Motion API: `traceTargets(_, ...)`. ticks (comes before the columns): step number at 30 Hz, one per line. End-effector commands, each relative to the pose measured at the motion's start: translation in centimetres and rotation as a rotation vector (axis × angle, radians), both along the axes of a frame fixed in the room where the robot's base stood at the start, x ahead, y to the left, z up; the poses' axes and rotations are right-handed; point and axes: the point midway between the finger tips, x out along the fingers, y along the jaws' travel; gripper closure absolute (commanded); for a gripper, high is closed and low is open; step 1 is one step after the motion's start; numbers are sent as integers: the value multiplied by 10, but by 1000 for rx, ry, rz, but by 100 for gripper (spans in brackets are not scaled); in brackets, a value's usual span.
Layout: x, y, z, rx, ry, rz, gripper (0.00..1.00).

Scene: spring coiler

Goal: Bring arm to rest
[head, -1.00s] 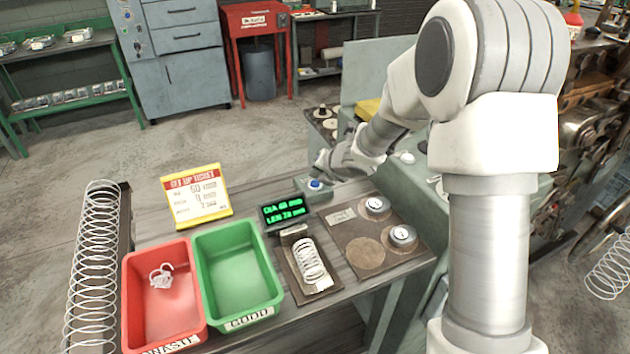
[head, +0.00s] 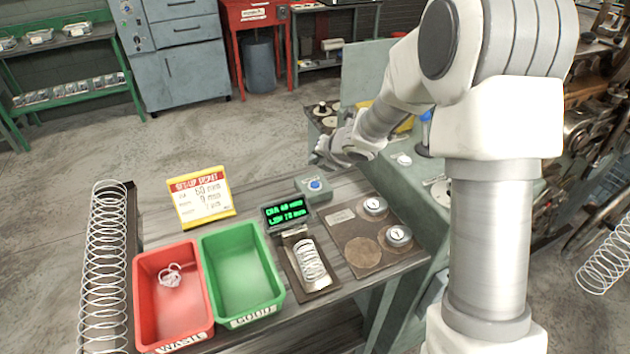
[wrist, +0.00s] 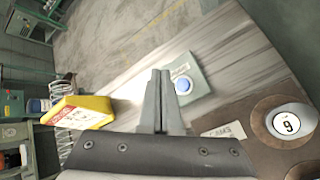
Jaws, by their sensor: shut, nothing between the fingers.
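My arm reaches over from the right in the head view. My gripper (head: 322,155) is above the back of the bench, near the grey box with a blue button (head: 315,185). In the wrist view my gripper (wrist: 160,72) has its two fingers together with nothing between them. The blue button (wrist: 183,86) shows just right of the fingertips there, apart from them as far as I can tell.

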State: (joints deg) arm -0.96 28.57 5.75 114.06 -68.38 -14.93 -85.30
Motion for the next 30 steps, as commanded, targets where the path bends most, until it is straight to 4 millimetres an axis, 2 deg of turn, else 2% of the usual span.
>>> traceTargets(16,0,0,0,1,0,-1,100)
traceTargets(19,0,-4,7,9,1,-35,100)
traceTargets(22,-2,-18,26,38,6,-142,100)
traceTargets(25,-11,-40,57,102,17,-327,100)
traceTargets(30,-43,-84,107,271,46,-703,100)
